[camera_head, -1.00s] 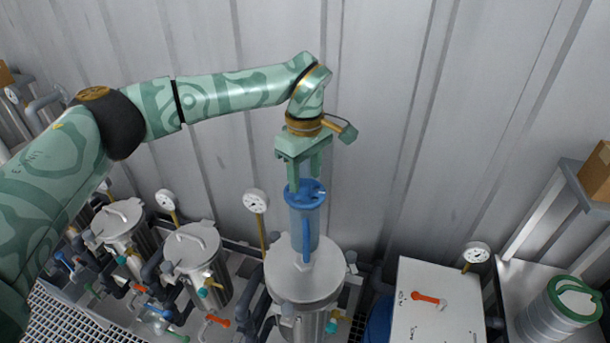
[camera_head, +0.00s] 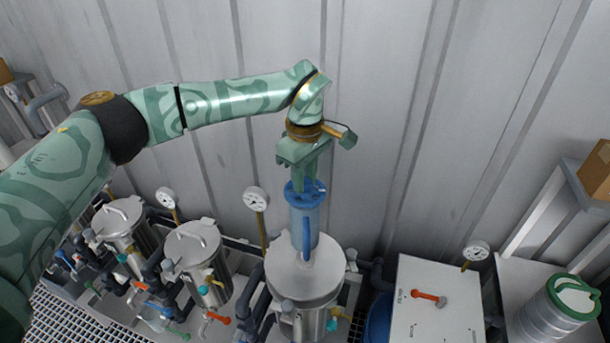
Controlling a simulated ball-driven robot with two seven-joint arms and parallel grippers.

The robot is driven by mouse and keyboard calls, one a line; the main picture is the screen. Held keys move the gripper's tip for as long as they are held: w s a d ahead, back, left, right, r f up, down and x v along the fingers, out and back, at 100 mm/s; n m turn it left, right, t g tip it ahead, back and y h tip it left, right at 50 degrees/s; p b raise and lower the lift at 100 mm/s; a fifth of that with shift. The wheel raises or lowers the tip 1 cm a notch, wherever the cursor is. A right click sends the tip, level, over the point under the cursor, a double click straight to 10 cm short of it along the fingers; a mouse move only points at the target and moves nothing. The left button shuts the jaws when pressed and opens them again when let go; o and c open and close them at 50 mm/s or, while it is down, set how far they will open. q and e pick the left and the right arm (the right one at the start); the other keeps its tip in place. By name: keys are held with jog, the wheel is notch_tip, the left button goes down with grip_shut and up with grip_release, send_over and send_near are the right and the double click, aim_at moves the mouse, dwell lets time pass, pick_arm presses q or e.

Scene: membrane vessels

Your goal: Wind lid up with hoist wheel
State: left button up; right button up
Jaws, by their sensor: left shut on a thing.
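The hoist wheel (camera_head: 314,187) is a blue disc on top of an upright, partly see-through blue hoist post (camera_head: 311,220). The post stands over the round silver lid (camera_head: 322,270) of the largest steel vessel (camera_head: 309,322). The lid looks level; I cannot tell whether there is a gap beneath it. My left gripper (camera_head: 305,186) points straight down onto the wheel from above. It is shut on the wheel's middle, and its fingers partly hide it. My right gripper is not in view.
Smaller lidded vessels (camera_head: 195,243) with pipes and coloured valve handles stand left. A dial gauge (camera_head: 256,199) rises just left of the post. A white cabinet (camera_head: 428,290) and a green-rimmed drum (camera_head: 555,312) stand right. The corrugated wall is close behind.

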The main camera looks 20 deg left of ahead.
pick_arm(q)
jog(key=n, duration=0.2)
jog(key=shift+r+n+p, duration=0.1)
jog(key=shift+n+p, duration=0.2)
jog(key=n, duration=0.3)
jog(key=shift+n, duration=0.3)
jog(key=n, duration=0.4)
jog(key=shift+n, duration=1.4)
jog(key=o, duration=1)
notch_tip(320, 180, up, 16)
jog(key=b, duration=0.1)
jog(key=shift+b, duration=0.35)
